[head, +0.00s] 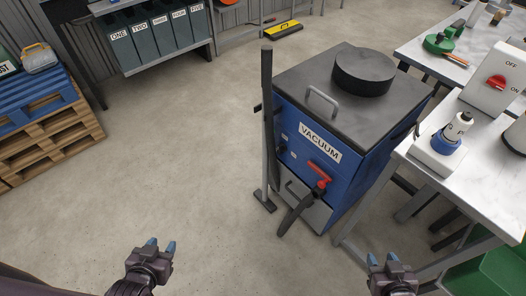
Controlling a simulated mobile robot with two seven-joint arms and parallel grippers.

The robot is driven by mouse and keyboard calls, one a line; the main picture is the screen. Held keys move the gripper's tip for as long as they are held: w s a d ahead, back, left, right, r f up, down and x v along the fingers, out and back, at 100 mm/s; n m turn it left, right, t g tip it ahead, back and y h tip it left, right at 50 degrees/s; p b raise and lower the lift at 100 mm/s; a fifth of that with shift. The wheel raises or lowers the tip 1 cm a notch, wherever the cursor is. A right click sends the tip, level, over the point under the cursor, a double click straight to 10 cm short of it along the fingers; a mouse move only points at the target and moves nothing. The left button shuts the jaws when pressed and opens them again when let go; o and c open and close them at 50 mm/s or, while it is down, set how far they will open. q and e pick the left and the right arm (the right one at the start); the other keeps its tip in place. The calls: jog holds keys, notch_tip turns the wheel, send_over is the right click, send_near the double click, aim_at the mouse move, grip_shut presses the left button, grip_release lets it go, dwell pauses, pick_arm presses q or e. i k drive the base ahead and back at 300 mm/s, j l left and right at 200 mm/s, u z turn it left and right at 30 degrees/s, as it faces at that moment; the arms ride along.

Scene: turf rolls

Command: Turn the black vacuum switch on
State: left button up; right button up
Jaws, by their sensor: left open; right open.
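The blue vacuum unit (350,165) stands on the floor right of centre, with a grey lid, a white VACUUM label (320,142) and a red-handled valve (319,175) on its front. A small dark part (281,151) sits on the front's left side; it is too small to tell whether it is the black switch or how it is set. My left gripper (161,245) is open and empty over bare floor, to the left of and apart from the unit. My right gripper (382,258) is open and empty, nearer to me than the unit and below the right table's edge.
An upright dark pole (267,130) stands close to the unit's left side. A white table (418,180) at right holds a switch box (488,85) with a red knob marked OFF and ON. A pallet (50,138) stands left. The floor at centre left is clear.

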aim_at(282, 147)
jog(key=i+j+z, duration=0.35)
jog(key=j, duration=0.95)
jog(key=i+j+z, duration=0.15)
jog(key=j+z, duration=0.2)
jog(key=j, duration=1)
jog(key=j+z, duration=0.35)
jog(key=j, duration=1.05)
